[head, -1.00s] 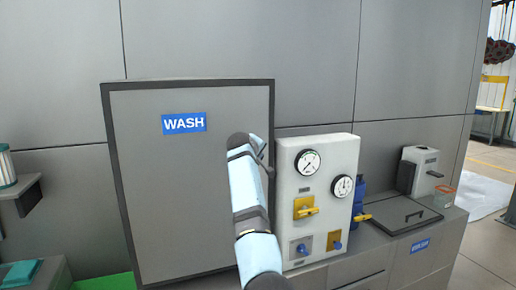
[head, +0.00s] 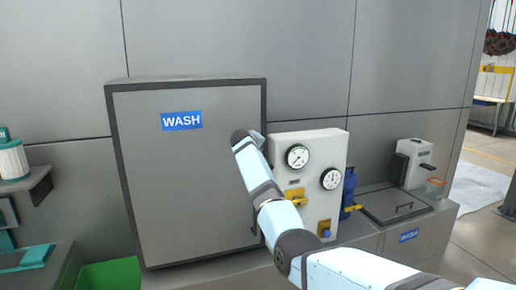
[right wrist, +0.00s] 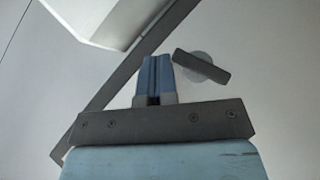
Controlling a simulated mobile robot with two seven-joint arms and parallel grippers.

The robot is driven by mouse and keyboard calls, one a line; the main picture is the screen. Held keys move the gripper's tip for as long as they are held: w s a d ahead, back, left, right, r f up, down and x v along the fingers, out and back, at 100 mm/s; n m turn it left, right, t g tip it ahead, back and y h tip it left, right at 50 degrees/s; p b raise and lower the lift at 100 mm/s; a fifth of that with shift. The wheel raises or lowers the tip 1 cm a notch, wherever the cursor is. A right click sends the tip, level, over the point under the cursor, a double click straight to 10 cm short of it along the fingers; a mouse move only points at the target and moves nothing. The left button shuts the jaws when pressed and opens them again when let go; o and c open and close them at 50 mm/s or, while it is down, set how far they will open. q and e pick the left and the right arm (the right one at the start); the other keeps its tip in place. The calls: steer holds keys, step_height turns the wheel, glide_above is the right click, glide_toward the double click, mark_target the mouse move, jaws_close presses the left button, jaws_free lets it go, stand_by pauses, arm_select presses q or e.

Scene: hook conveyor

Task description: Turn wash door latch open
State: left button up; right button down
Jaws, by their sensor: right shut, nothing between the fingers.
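The wash door (head: 190,190) is a grey panel with a dark frame and a blue WASH label, and it looks shut. Its latch (right wrist: 205,68) shows in the right wrist view as a dark bar on a pale round base, tilted in that picture. My right gripper (right wrist: 157,62) is shut and empty, its blue fingertips just left of the latch in that view; I cannot tell whether they touch. In the head view my right arm reaches the door's right edge, and its wrist hides the fingers and most of the latch area. My left gripper is not in view.
A pale gauge panel (head: 323,152) with yellow and blue valves stands right of the door. A blue bottle (head: 349,188) and a lidded counter basin (head: 395,207) are further right. A green bin (head: 108,275) is at lower left, below a shelf with a filter (head: 12,160).

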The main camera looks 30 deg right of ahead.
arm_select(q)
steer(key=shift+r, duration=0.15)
arm_select(e)
steer(key=shift+w+d+f, duration=0.1)
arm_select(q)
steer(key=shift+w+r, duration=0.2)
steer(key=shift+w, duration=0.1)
arm_select(e)
steer(key=shift+d+f, duration=0.1)
arm_select(q)
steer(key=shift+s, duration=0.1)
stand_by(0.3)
steer(key=shift+p, duration=0.3)
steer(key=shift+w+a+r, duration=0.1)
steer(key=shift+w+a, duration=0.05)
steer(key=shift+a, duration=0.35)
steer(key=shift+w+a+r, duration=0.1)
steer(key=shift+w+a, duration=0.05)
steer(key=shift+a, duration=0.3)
arm_select(e)
steer(key=s+a+r, duration=0.1)
steer(key=s+r, duration=0.6)
steer(key=r, duration=0.4)
steer(key=shift+a, duration=0.35)
